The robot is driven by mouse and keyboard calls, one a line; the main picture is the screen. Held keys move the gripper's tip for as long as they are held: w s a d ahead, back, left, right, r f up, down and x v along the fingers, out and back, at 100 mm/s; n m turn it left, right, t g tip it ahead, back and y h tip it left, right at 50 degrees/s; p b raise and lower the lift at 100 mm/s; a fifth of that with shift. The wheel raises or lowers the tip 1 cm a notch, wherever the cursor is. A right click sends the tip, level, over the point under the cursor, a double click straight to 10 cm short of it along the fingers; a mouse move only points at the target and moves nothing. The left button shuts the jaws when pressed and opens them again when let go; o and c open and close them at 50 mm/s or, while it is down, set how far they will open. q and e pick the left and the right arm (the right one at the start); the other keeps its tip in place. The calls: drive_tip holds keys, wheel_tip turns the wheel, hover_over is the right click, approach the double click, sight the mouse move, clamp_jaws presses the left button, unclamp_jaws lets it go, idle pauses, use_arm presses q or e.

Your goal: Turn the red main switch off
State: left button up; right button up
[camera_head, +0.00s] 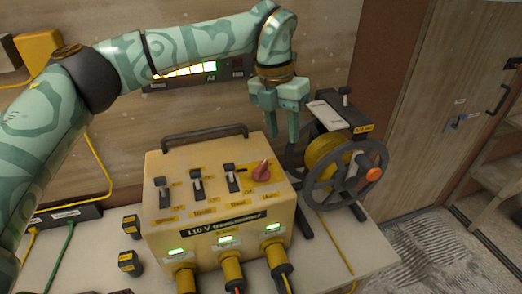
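The red main switch (262,170) is a small red rotary knob at the right end of the sloped top of a yellow 110 V box (160,218). My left gripper (281,136) hangs above and slightly right of the knob, behind the box's right end, apart from it. Its two teal fingers point down with a gap between them, and nothing shows between them. Three green lights (225,239) glow on the box's front. My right gripper is not in view.
A cable reel (328,158) with a handwheel (346,177) stands close on the right. Three black toggle levers (197,183) sit left of the knob, and a black carry handle (203,133) arches behind them. Plugged cables (232,268) leave the front. Bare tabletop (325,252) lies at front right.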

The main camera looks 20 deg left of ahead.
use_arm(q)
wheel_tip(320, 180, up, 4)
drive_tip(key=n+y, duration=0.2)
hover_over(261, 165)
wheel_tip(261, 165, down, 16)
drive_tip(key=shift+f, duration=0.1)
clamp_jaws()
